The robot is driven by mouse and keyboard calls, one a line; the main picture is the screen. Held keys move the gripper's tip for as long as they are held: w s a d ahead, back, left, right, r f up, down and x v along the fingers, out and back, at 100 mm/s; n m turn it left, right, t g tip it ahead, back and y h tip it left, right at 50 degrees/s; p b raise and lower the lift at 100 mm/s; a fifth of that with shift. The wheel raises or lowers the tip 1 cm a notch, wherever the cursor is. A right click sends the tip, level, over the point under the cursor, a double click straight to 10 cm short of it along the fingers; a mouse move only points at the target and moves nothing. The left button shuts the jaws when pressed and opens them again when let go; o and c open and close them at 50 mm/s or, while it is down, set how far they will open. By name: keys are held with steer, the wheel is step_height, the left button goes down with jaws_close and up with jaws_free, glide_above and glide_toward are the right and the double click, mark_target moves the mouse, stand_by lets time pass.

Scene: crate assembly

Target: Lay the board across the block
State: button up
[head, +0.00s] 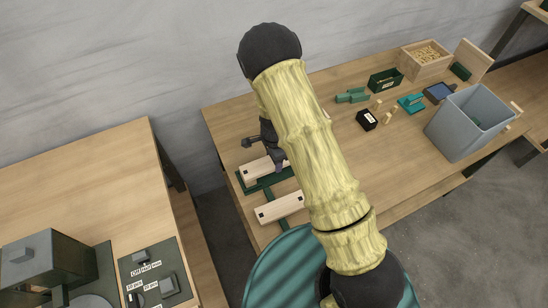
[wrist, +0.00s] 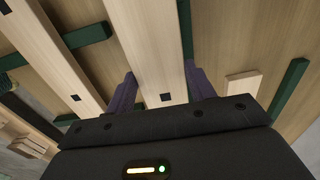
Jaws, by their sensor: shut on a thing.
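My gripper (wrist: 160,88) has two purple fingers, shut on the sides of a pale wooden board (wrist: 148,38) with a small black square near its close end. A second pale board (wrist: 52,48) lies to the left of it in the wrist view. In the head view, one pale board (head: 258,168) lies by my gripper (head: 277,166) over green pieces, and another board (head: 278,208) lies nearer the front. My arm hides part of both. A short pale block (wrist: 243,85) shows right of the fingers in the wrist view. I cannot tell whether the held board touches anything beneath.
Green strips (wrist: 290,88) lie around the boards. The table's right side holds a grey bin (head: 468,125), a black box (head: 367,120), a dark green box (head: 385,80) and a wooden crate (head: 426,58) of small pieces. A separate bench (head: 70,190) with a machine stands at left.

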stand_by(0.3)
steer(key=o, duration=1.1)
steer(key=shift+f, duration=0.1)
steer(key=shift+w, duration=0.1)
steer(key=shift+a+r+p, duration=0.1)
steer(key=shift+r+p, duration=0.65)
steer(key=shift+r, duration=0.15)
steer(key=shift+r+p, duration=0.7)
steer(key=shift+r, duration=0.05)
steer(key=shift+r+p, duration=2.05)
steer(key=shift+r, duration=0.35)
